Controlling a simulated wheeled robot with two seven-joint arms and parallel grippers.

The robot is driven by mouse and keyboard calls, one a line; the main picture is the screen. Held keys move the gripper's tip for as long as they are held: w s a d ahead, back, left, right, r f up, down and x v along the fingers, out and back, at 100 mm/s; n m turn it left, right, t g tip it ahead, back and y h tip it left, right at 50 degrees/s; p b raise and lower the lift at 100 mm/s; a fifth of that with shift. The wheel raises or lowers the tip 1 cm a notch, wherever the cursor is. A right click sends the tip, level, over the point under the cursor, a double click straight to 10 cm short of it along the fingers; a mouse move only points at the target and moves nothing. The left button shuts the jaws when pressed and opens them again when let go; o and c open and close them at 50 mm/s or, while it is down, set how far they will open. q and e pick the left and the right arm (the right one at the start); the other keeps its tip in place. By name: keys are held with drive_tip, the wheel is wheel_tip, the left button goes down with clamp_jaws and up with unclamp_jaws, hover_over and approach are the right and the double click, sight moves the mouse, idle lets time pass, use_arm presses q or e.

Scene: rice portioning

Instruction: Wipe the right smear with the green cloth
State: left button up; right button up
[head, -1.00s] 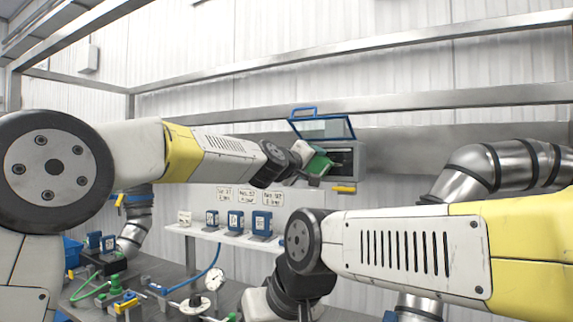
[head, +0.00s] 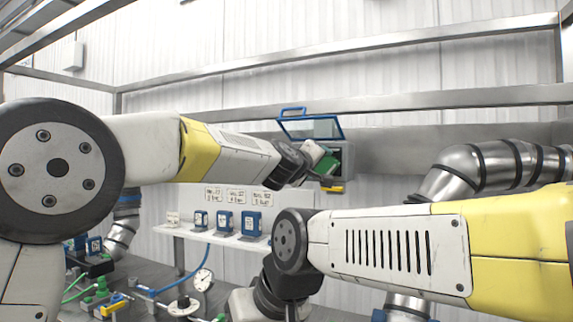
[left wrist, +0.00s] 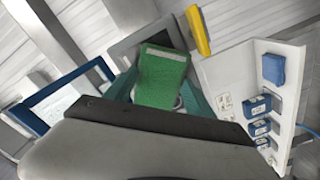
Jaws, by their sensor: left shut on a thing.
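The green cloth (head: 327,164) is at the tip of my left gripper (head: 318,160), in front of a grey wall box (head: 347,160). My left gripper is shut on the cloth. In the left wrist view the green cloth (left wrist: 162,76) shows as a flat block with a pale edge strip, over the dark opening of the box (left wrist: 128,48). I cannot tell whether it touches the box. No smear can be made out. My right arm crosses the lower right of the head view, its gripper out of sight below.
The box's blue-framed clear lid (head: 312,127) stands open above it, with a yellow latch (left wrist: 198,31) beside it. A white shelf (head: 190,234) with several blue devices (head: 224,220) is below left. A dial gauge (head: 203,280) and hoses sit lower on the bench.

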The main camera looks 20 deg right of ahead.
sight(331, 162)
use_arm(q)
drive_tip(key=shift+s+d+r, duration=0.15)
drive_tip(key=shift+s+d, duration=0.95)
drive_tip(key=shift+s, duration=0.25)
drive_tip(key=w+a, duration=0.5)
drive_tip(key=w, duration=0.1)
drive_tip(key=shift+w+a, duration=0.35)
drive_tip(key=shift+w, duration=0.05)
drive_tip(key=shift+s, duration=0.1)
drive_tip(key=shift+v, duration=2.95)
drive_tip(key=shift+v, duration=1.5)
